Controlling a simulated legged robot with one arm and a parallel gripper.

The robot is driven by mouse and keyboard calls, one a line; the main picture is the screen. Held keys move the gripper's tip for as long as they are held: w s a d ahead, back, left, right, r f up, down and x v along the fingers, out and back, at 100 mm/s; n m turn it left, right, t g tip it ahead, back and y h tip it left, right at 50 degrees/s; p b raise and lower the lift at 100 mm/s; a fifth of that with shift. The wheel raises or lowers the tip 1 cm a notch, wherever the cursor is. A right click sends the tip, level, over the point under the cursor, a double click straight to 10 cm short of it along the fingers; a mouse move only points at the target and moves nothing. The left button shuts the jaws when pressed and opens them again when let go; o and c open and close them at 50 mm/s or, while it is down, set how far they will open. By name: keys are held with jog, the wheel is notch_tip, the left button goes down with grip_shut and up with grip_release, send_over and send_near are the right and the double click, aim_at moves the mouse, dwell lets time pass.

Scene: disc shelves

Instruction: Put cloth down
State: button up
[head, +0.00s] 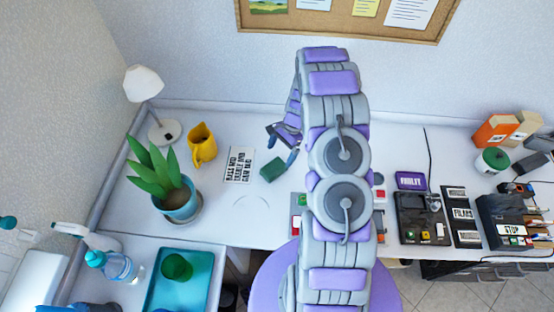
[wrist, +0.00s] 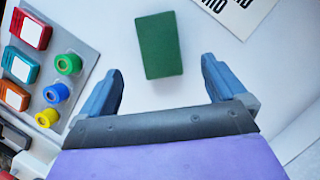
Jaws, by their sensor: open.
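The cloth looks like a small dark green folded block (head: 273,169) and lies flat on the white desk, right of a printed card. In the wrist view the green cloth (wrist: 160,40) lies ahead of and partly between the fingertips, with clear space on both sides. My gripper (head: 281,143) is open and empty near the cloth; its two blue fingers also show in the wrist view (wrist: 160,66). Neither finger touches the cloth. The exact height of the fingers over the desk is hard to tell.
A grey panel with coloured buttons and switches (wrist: 50,65) lies left in the wrist view. Black devices (head: 422,219) fill the right. Desk around the cloth is mostly clear.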

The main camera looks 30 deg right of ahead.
jog(key=s+a+r+n+h, duration=0.1)
jog(key=s+a+r+n, duration=0.25)
jog(key=r, duration=0.45)
jog(key=s+a+r+n+g, duration=0.15)
jog(key=s+a+r, duration=0.25)
jog(key=r, duration=0.5)
jog(key=s+a+r+n+t+h, duration=0.1)
jog(key=s+a+r+n, duration=0.25)
jog(key=r, duration=0.45)
jog(key=s+a+r+n, duration=0.2)
jog(key=s, duration=0.5)
jog(key=s+a+r+n+h, duration=0.1)
jog(key=s+a+r+n, duration=0.1)
jog(key=s, duration=0.5)
jog(key=s+a+r+n+h, duration=0.1)
jog(key=s+a+r+n, duration=0.1)
jog(key=s, duration=0.6)
notch_tip(320, 180, up, 2)
jog(key=shift+a+r+n+p, duration=0.1)
jog(key=shift+a+n+p, duration=0.25)
jog(key=shift+n, duration=0.3)
jog(key=shift+d+g, duration=0.1)
jog(key=shift+g, duration=0.15)
